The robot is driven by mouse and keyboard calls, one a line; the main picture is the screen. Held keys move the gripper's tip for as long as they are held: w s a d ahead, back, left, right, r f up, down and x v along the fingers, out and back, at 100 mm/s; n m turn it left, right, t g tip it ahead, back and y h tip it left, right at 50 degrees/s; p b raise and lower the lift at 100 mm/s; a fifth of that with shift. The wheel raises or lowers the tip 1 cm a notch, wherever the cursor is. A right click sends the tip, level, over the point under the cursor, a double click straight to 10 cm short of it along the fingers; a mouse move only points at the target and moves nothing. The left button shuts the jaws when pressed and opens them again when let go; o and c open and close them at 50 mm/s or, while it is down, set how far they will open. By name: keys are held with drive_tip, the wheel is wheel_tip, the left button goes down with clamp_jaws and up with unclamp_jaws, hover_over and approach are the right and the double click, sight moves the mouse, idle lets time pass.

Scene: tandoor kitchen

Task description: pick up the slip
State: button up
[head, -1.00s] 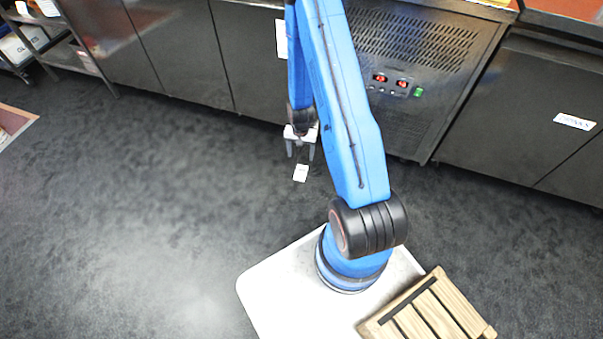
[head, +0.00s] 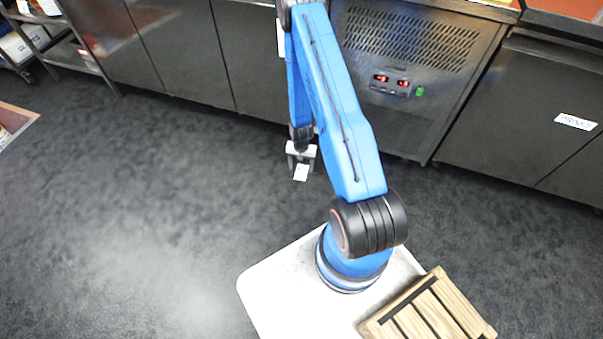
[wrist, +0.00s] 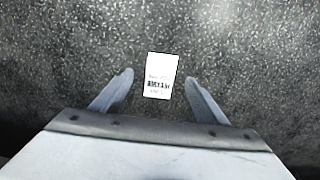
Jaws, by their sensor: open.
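The slip (head: 301,173) is a small white paper lying on the dark floor. In the wrist view the slip (wrist: 158,76) shows printed lines and a dark barcode-like band, and it appears between and slightly beyond the fingertips. My gripper (head: 301,168) is open and empty, pointing down over the slip in the head view. In the wrist view my gripper (wrist: 158,80) has one finger on each side of the slip, with a gap to both. I cannot tell how high the fingertips are above the floor.
Dark cabinets and a vented unit (head: 412,45) with red displays line the back. A wooden crate (head: 432,310) sits at the lower right by my base. A shelf rack (head: 75,55) stands at the far left. The floor left of the slip is clear.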

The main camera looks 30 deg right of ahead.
sight(301, 175)
drive_tip(key=shift+w+f, duration=0.2)
drive_tip(key=shift+f, duration=2.25)
drive_tip(key=c, duration=1.1)
drive_tip(key=shift+c, duration=0.7)
wheel_tip(301, 175, up, 10)
drive_tip(key=shift+r, duration=0.1)
